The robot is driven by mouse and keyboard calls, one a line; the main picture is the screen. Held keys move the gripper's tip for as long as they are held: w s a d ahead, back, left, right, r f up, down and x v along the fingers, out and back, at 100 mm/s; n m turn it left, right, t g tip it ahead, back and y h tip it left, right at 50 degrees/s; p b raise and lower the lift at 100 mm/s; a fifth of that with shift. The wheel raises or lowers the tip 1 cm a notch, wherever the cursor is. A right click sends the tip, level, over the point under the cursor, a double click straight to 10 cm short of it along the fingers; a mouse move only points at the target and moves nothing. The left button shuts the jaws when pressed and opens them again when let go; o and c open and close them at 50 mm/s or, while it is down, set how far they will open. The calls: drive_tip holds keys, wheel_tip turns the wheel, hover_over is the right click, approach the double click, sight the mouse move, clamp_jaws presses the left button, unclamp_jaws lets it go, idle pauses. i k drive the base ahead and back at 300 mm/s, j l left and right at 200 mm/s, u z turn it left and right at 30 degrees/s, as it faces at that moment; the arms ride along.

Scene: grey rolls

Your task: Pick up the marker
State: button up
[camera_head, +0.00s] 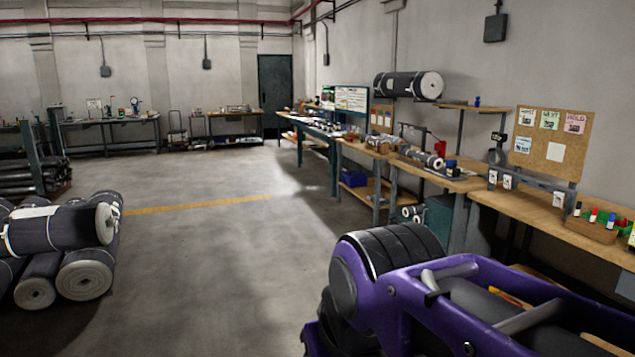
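Several small upright items with black, red, green and blue tops stand in and around a brown box (591,230) on the wooden workbench (538,213) at the right. They look like markers (593,215), but they are too small to be sure. No single marker stands out from the others. My purple arm fills the lower right and hides part of the bench's front and underside. My gripper is not in view, so its opening and anything in it cannot be seen.
Grey rolls (85,273) are stacked on the floor at the left. A cork board (549,143) with notes stands behind the bench. More benches (362,150) line the right wall. The middle of the concrete floor (210,260), crossed by a yellow line, is clear.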

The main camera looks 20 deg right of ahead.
sight(577, 209)
drive_tip(key=l+z, duration=0.35)
drive_tip(key=i+l+z, duration=0.2)
drive_tip(key=l+z, duration=0.15)
drive_tip(key=i+l+z, duration=0.5)
drive_tip(key=l, duration=0.2)
drive_tip(key=i+l+z, duration=0.3)
drive_tip(key=i+l, duration=0.25)
drive_tip(key=l, duration=0.15)
drive_tip(key=i+l, duration=1)
drive_tip(key=u, duration=3.9)
